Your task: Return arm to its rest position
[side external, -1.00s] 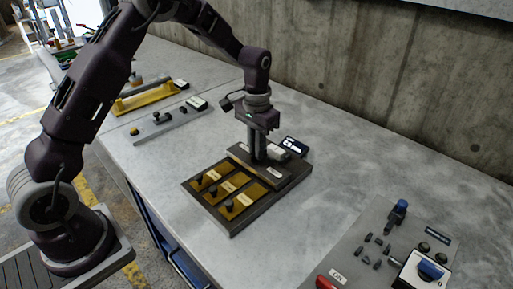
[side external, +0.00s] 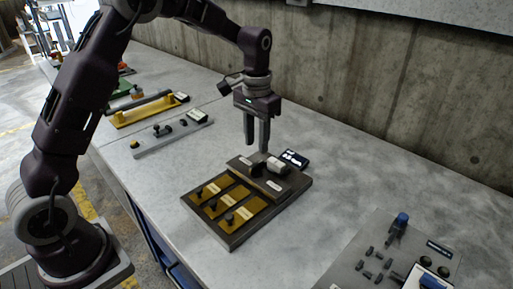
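My gripper (side external: 256,150) points straight down above the back part of a dark panel (side external: 233,242) on the grey workbench. Its two fingers are apart with a gap between them, and I see nothing held in it. The fingertips are just above a small light cylinder (side external: 279,165) and a dark knob (side external: 257,169) on the panel's raised rear strip. The front of the panel carries several yellow plates (side external: 225,208) with black knobs.
A grey control panel (side external: 350,262) with a blue-topped lever (side external: 400,220) is at the lower right. A grey strip with knobs (side external: 172,138) and a yellow bar-handled fixture (side external: 148,108) lie at the left. A concrete wall (side external: 380,110) runs behind. The bench right of the panel is clear.

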